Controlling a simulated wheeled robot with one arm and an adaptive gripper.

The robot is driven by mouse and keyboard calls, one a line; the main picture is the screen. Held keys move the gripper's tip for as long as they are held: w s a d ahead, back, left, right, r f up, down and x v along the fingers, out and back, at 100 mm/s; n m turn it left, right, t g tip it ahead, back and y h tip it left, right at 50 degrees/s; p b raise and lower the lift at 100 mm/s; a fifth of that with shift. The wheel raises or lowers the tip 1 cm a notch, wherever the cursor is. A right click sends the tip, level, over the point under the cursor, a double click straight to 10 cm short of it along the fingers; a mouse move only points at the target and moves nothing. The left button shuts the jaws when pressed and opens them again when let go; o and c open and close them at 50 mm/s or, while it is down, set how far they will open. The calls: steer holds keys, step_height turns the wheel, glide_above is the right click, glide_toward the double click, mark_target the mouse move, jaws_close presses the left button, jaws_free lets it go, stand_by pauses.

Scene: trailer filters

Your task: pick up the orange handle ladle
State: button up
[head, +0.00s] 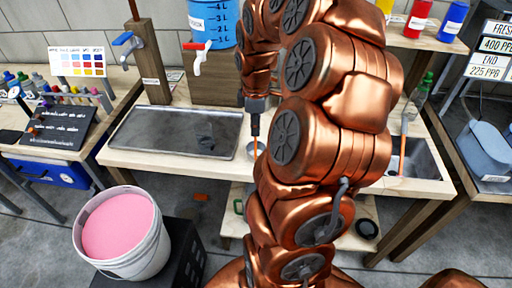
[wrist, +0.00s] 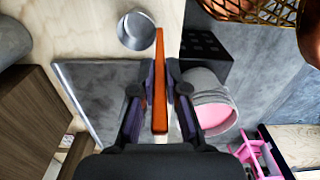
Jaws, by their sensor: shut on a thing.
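The ladle's orange handle (wrist: 160,80) runs between my gripper's (wrist: 159,92) two fingers in the wrist view, and the fingers are closed on it. A round silver metal cup (wrist: 137,30) shows beside the handle's far end; whether the two are joined there is hard to tell. In the head view, my dark gripper (head: 255,122) points down above the bench. A short piece of the orange handle (head: 257,148) and part of the metal cup (head: 251,154) show below it, near the right end of the grey tray. My copper arm hides much of the area to the right.
The shallow grey metal tray (head: 170,132) lies on the pale bench. A white bucket of pink liquid (head: 118,230) stands at front left.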

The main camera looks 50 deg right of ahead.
steer(key=shift+r, duration=0.1)
jaws_close()
steer(key=s+a+r+b, duration=0.2)
steer(key=s+a, duration=0.2)
steer(key=s, duration=0.3)
steer(key=s+a+r+b, duration=0.3)
steer(key=s+a, duration=0.1)
steer(key=s, duration=0.2)
steer(key=shift+s, duration=0.35)
stand_by(0.4)
steer(key=shift+a, duration=0.1)
stand_by(1.0)
